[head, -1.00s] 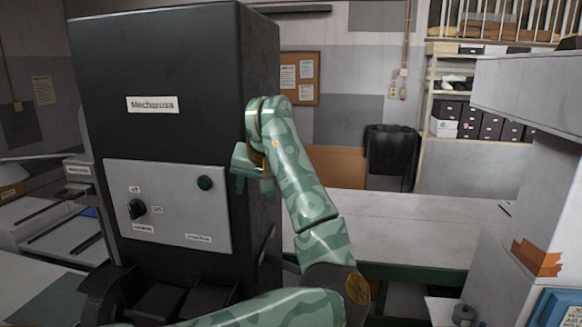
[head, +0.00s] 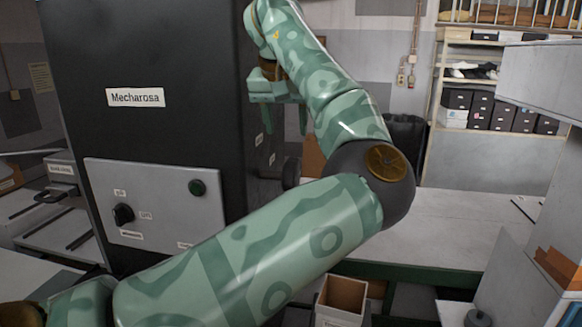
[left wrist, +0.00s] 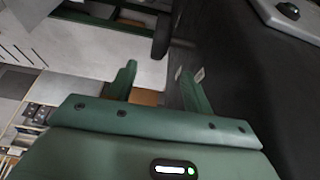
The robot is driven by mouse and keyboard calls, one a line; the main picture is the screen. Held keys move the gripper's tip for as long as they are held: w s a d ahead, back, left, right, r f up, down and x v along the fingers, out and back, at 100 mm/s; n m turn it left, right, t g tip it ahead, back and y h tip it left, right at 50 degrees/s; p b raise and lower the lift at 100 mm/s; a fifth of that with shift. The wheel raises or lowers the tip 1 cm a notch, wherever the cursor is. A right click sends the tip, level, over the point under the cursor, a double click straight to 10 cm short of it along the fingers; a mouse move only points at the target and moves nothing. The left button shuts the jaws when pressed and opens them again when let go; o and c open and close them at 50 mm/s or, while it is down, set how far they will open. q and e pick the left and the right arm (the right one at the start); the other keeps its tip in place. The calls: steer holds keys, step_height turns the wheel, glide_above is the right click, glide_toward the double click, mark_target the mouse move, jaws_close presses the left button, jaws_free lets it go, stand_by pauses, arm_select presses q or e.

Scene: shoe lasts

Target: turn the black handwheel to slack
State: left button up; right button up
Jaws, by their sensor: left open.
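The black handwheel (head: 291,171) appears edge-on at the right side of the black machine (head: 120,50), partly hidden behind my left arm. What looks like the same wheel shows as a dark rounded shape in the left wrist view (left wrist: 162,36), beyond the fingertips. My left gripper (head: 285,125) hangs beside the machine's right side, above the wheel, fingers pointing down. In the left wrist view its fingers (left wrist: 158,78) are apart with nothing between them. Small labels (head: 259,139) are on the machine's side; I cannot read them. My right gripper is not in view.
The machine's front has a grey panel (head: 155,205) with a black knob (head: 123,214) and a green button (head: 197,187). A pale bench (head: 450,225) lies right of the machine. An open box (head: 342,298) stands low in front. Shelves (head: 490,110) are behind.

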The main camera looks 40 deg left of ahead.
arm_select(q)
glide_above(290, 161)
steer(key=s+d, duration=0.1)
steer(key=s, duration=0.1)
steer(key=f, duration=0.4)
steer(key=shift+d+f+p, duration=0.1)
steer(key=shift+d+p, duration=0.1)
steer(key=shift+p, duration=0.2)
steer(key=x, duration=0.2)
steer(key=p+x, duration=0.1)
steer(key=x, duration=0.4)
steer(key=shift+w+a+f+p, duration=0.2)
steer(key=shift+w+a+p, duration=0.05)
steer(key=shift+a+p, duration=0.1)
steer(key=shift+f, duration=0.5)
steer(key=shift+w+a+f, duration=0.1)
steer(key=shift+w+f, duration=0.15)
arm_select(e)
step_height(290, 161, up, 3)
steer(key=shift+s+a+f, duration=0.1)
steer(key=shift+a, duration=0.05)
arm_select(q)
steer(key=c, duration=0.7)
steer(key=shift+c, duration=1.4)
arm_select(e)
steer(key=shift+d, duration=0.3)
